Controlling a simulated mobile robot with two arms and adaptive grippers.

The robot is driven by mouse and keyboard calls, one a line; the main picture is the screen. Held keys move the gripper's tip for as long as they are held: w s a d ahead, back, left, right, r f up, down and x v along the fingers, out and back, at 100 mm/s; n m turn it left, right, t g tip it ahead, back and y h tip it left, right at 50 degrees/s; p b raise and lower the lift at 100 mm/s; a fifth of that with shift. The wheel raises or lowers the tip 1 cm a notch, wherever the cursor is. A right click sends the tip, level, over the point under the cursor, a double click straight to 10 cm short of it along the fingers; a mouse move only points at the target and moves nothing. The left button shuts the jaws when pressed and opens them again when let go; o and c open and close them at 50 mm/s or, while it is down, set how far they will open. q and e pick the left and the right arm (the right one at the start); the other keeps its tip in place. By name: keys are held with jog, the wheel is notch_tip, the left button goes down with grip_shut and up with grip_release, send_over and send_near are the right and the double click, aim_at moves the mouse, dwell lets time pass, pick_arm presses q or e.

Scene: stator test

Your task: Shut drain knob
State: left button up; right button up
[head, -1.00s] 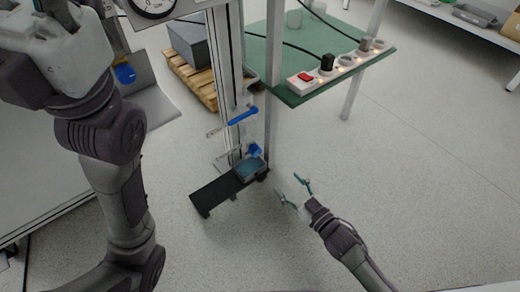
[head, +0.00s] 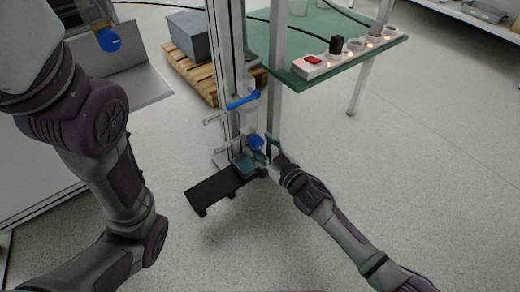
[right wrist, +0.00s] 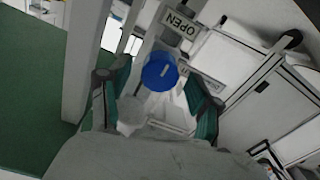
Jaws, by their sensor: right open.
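The blue drain knob (head: 257,142) is low on the clear vertical apparatus, near its foot. In the right wrist view the round blue knob (right wrist: 160,72) shows face-on, with a white line on it and an OPEN label (right wrist: 179,23) behind it. My right gripper (head: 265,150) is open at the knob. In the wrist view its two teal fingers stand on either side, below the knob, and no contact is clear. My left arm fills the left of the head view; its gripper is out of view.
A blue lever (head: 243,100) sits higher on the apparatus. A dark tray (head: 237,165) on a black stand (head: 212,188) is below the knob. A green table (head: 345,67) with a power strip (head: 312,66) is behind, its leg close to my right gripper. Floor at right is clear.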

jog(key=shift+w+a, duration=0.15)
jog(key=shift+w, duration=0.05)
